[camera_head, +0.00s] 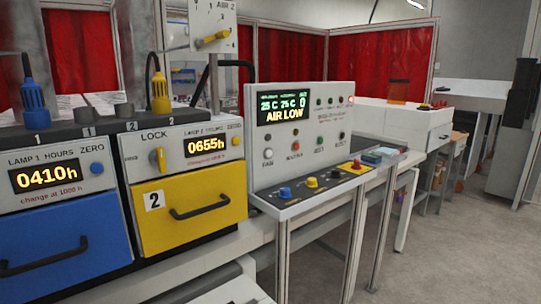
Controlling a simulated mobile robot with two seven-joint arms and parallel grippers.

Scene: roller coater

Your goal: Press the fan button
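The control panel (301,106) stands in the middle of the view, grey-white and upright. Its display (284,103) reads "AIR LOW" in yellow under a green line of figures. A round pale button (268,153) sits at the panel's lower left, with a small label under it that appears to read "FAN". A red button (296,146) is just to its right. Neither of my grippers is in view, and nothing covers the pale button.
A sloped console (312,205) with blue, yellow and red knobs juts out below the panel. To the left are a yellow drawer (190,230) and a blue drawer (60,270) with lamp-hour displays. Open floor (450,240) lies at right, beyond metal legs.

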